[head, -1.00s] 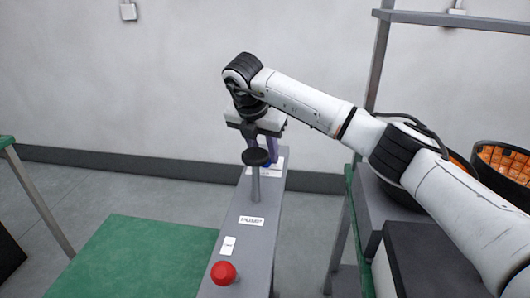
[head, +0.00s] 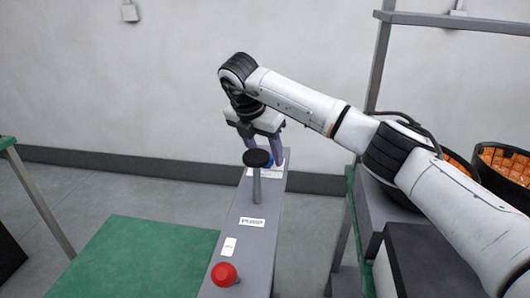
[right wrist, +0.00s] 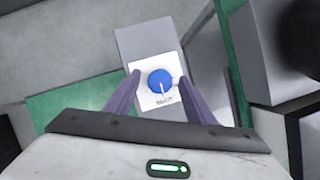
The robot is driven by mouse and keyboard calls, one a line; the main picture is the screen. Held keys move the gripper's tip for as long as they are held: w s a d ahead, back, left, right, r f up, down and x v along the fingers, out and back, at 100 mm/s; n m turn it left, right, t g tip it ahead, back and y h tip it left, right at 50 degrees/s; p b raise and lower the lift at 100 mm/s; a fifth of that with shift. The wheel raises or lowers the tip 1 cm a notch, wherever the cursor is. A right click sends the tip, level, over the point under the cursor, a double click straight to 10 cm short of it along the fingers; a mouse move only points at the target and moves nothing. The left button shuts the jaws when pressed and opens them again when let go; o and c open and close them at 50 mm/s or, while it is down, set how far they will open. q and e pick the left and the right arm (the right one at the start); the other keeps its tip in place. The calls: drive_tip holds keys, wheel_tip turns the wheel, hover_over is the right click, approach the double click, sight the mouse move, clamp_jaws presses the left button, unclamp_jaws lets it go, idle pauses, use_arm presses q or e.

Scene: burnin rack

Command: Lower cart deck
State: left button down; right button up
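A narrow grey console (head: 232,262) runs away from me beside a flat green surface (head: 140,262). On its far end is a blue knob (right wrist: 160,81) with a white pointer line, on a white label plate (right wrist: 152,102). A lever with a black round top (head: 257,158) stands upright nearer to me, and a red button (head: 224,273) is nearest. My right gripper (right wrist: 160,78) is open above the far end, its fingers on either side of the blue knob; I cannot tell whether they touch it. In the head view, the right gripper (head: 275,150) is partly behind the lever top. My left gripper is not in view.
At the right, a rack with grey posts (head: 378,60) holds black bins (head: 503,172) with orange contents and dark boxes (head: 425,262). Grey floor (head: 110,190) lies behind the green surface.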

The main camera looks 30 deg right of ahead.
drive_tip(key=b+v, duration=0.1)
drive_tip(key=v, duration=0.9)
idle(0.3)
drive_tip(key=p+x, duration=0.1)
drive_tip(key=x, duration=0.9)
drive_tip(key=shift+f, duration=0.15)
drive_tip(key=shift+n, duration=0.3)
